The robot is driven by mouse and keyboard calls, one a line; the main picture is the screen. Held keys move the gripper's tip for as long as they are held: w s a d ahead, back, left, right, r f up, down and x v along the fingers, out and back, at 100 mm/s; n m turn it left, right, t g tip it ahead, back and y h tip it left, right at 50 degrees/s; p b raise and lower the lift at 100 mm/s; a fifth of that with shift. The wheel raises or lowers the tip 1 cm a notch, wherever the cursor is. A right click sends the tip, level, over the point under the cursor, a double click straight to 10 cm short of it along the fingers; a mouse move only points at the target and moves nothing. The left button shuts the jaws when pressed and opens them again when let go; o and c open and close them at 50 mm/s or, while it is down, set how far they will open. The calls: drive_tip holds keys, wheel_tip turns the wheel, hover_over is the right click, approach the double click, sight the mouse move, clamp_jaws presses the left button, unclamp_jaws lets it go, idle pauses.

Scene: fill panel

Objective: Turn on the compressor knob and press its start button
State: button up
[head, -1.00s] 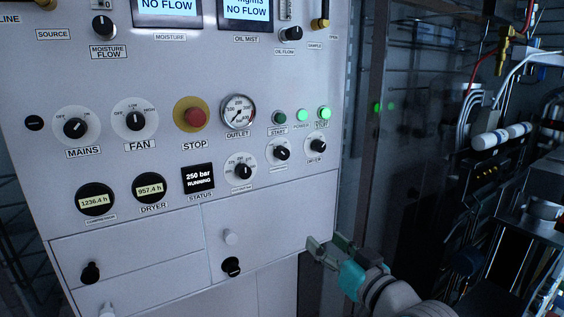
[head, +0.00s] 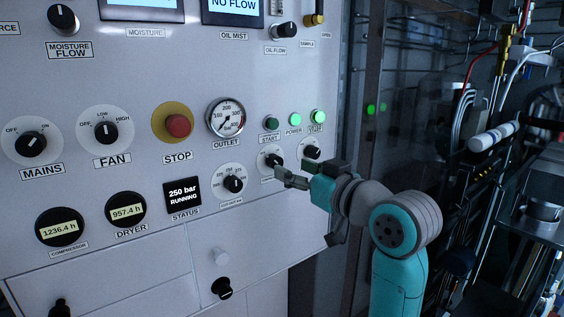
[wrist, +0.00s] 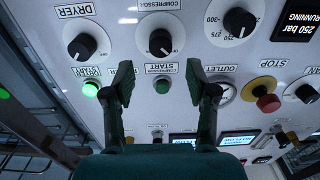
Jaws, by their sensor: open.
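The compressor knob (head: 273,160) is a black knob on a white dial, partly behind my fingers in the head view. In the wrist view, which shows the panel upside down, the compressor knob (wrist: 160,42) has its white mark toward the lower right. The compressor start button (head: 271,123) is dark green and unlit, above the knob; it shows between my fingers in the wrist view (wrist: 162,86). My gripper (head: 302,174) is open and empty in front of the panel, just below and right of the knob in the head view. Contact cannot be told.
The dryer knob (head: 312,152) and lit green dryer start button (head: 317,116) are close on the right. A lit power lamp (head: 295,119) sits between the start buttons. The red stop button (head: 179,126) is left. The status display (head: 183,194) reads 250 bar, running.

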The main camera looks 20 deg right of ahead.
sight(279, 162)
drive_tip(key=shift+x, duration=3.05)
clamp_jaws()
